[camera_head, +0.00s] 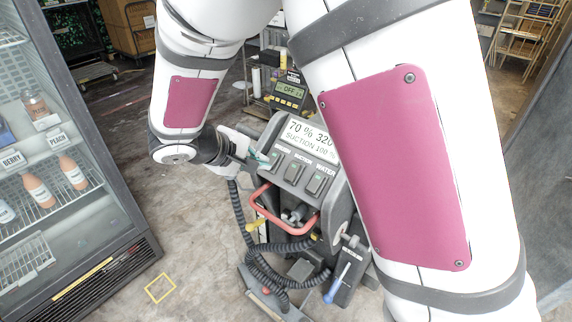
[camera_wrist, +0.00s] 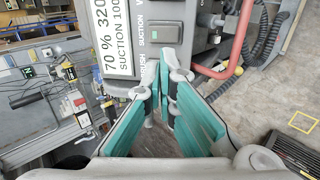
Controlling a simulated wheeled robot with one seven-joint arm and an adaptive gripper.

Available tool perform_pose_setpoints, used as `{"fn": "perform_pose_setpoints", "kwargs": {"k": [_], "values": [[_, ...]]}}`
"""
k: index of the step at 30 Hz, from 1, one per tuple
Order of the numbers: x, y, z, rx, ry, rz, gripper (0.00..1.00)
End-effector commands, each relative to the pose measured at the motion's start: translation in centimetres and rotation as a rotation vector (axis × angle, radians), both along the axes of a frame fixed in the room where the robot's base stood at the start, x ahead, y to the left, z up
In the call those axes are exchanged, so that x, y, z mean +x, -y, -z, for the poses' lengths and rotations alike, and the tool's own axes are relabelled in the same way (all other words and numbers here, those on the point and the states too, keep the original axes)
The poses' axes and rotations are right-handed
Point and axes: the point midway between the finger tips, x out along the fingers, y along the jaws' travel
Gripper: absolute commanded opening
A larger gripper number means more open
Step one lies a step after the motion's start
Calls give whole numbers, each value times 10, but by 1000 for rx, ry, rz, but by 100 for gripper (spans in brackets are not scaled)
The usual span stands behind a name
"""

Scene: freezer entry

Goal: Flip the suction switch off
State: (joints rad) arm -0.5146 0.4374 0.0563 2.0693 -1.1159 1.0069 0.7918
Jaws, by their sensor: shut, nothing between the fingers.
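The floor-cleaning machine's dark control panel (camera_head: 287,202) is at the centre of the head view, with a display reading 70 % 320 and SUCTION 100 %. Below the display is a row of labelled switches. The suction switch (camera_head: 294,171) is the middle one; in the wrist view the suction switch (camera_wrist: 165,33) shows a small green mark beside its label. My gripper (camera_head: 263,162) is at the panel's left side by the brush switch. In the wrist view my gripper (camera_wrist: 166,82) is shut and empty, its teal fingers meeting near the BRUSH label and hiding that switch. Contact cannot be told.
A red handle (camera_head: 262,212) curves below the switches, with a black coiled hose (camera_head: 262,268) beneath. A blue-tipped lever (camera_head: 338,283) is at lower right. A glass-door cabinet (camera_head: 110,215) with bottles stands left. Open floor lies between cabinet and machine.

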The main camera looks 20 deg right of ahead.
Motion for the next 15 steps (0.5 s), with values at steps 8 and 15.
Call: {"fn": "perform_pose_setpoints", "kwargs": {"k": [8, 15], "values": [[2, 5, 4, -1, -1, 1, 0], [17, 29, 29, -2, -5, 4, 0]]}}
